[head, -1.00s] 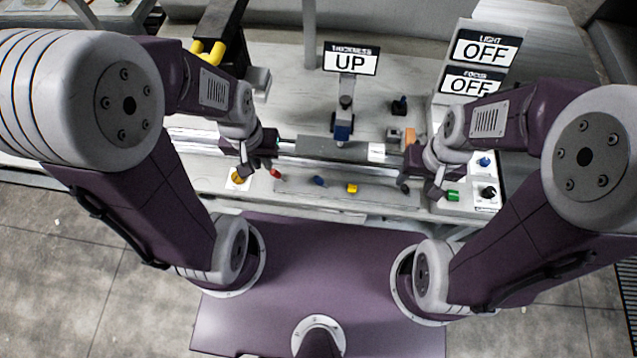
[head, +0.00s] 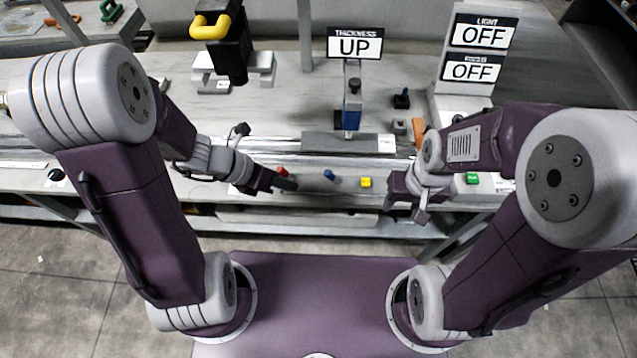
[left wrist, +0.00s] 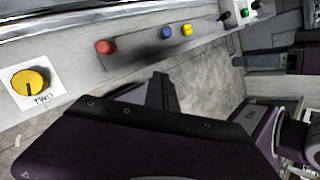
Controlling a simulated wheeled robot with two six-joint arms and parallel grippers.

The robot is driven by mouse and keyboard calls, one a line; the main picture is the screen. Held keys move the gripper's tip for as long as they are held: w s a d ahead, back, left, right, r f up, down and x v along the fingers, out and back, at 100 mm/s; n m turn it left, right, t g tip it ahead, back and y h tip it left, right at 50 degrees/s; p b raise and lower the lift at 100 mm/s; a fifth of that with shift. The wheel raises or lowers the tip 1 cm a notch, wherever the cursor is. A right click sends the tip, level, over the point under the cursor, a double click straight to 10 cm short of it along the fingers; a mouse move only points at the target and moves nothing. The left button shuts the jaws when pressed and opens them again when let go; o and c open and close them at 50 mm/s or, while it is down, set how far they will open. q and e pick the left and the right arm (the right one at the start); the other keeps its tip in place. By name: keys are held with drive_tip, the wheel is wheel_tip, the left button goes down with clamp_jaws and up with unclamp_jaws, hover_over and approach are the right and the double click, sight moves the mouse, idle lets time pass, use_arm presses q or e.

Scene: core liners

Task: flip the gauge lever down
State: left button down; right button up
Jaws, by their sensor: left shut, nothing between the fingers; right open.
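The thickness gauge (head: 352,108) stands on the workbench, with a blue body and a dark upper part. Its sign (head: 355,44) reads "THICKNESS UP". I cannot tell the lever apart from the dark parts of the gauge. My left gripper (head: 292,184) is shut and empty, at the front of the bench close to the red knob, left of and nearer than the gauge. Its dark fingers (left wrist: 161,88) also show in the left wrist view, with the gauge out of that view. My right gripper (head: 404,204) is open, at the front edge right of the gauge.
The front panel carries a red knob (left wrist: 105,47), a blue knob (head: 329,175) and a yellow one (head: 366,182). A yellow dial (left wrist: 30,82) marked TWO is left of them. A yellow-handled black tool (head: 232,45) stands back left. Two OFF signs (head: 472,70) stand at right.

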sight(331, 177)
use_arm(q)
drive_tip(key=b+x, duration=0.1)
drive_tip(key=x, duration=0.2)
drive_tip(key=w+b+x, duration=0.1)
drive_tip(key=x, duration=0.2)
drive_tip(key=w+d+r+b+x, duration=0.1)
drive_tip(key=x, duration=0.3)
drive_tip(key=shift+r, duration=0.1)
drive_tip(key=shift+w+d+r, duration=0.1)
drive_tip(key=shift+w+d, duration=0.2)
drive_tip(key=shift+w, duration=0.25)
drive_tip(key=shift+d+r+y+p, duration=0.2)
drive_tip(key=shift+y+p, duration=0.1)
drive_tip(key=shift+p, duration=0.4)
drive_tip(key=shift+d, duration=0.1)
